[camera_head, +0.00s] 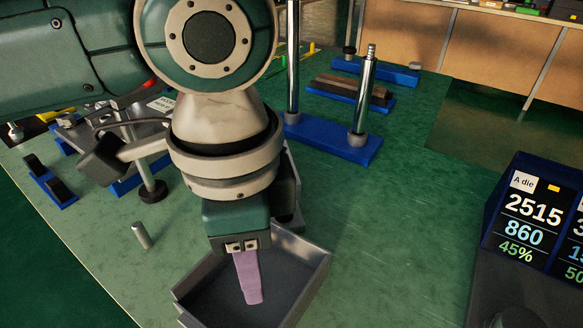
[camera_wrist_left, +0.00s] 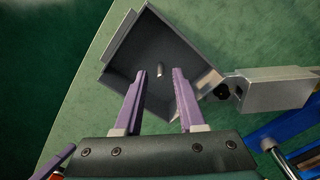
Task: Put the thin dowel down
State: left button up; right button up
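My left gripper (camera_head: 252,297) points down into the grey tray (camera_head: 318,272) on the bench; only one purple finger shows clearly in the head view. In the left wrist view the gripper's two fingers (camera_wrist_left: 159,77) are apart. A small grey dowel (camera_wrist_left: 160,72) shows in the gap between the fingertips, inside the tray, with space on both sides. The finger and tray wall hide this dowel in the head view. Another short metal dowel (camera_head: 142,235) stands upright on the bench, left of the tray. I cannot tell which is thinner.
A blue-based stand with metal posts (camera_head: 362,146) is behind the tray. Blue holders (camera_head: 50,186) and a dark-footed post (camera_head: 152,192) are to the left. A display (camera_head: 533,222) is at the right. The green bench between tray and display is clear.

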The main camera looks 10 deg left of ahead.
pick_arm(q)
notch_tip(320, 180, up, 12)
jog(key=p, duration=0.3)
pick_arm(e)
notch_tip(320, 180, up, 4)
jog(key=shift+f, duration=0.25)
jog(key=shift+a, duration=0.1)
pick_arm(q)
jog(key=s+d+f+n+t+h, duration=0.2)
jog(key=s+d+f+n+h, duration=0.2)
jog(key=s+d+f+n, duration=0.1)
jog(key=s+a+f+n+y, duration=0.2)
jog(key=s+a+n, duration=0.1)
jog(key=a, duration=0.4)
jog(key=s+a+f+n+t+y, duration=0.1)
jog(key=s+a+f+n, duration=0.1)
jog(key=a, duration=0.5)
jog(key=shift+s+a+f+n+t+y, duration=0.15)
jog(key=shift+s+n+t+y, duration=0.25)
jog(key=shift+s, duration=0.7)
notch_tip(320, 180, up, 56)
jog(key=p, duration=5.5)
jog(key=shift+p, duration=0.4)
pick_arm(e)
notch_tip(320, 180, up, 56)
pick_arm(q)
jog(key=shift+f, duration=0.1)
pick_arm(e)
jog(key=shift+f, duration=0.1)
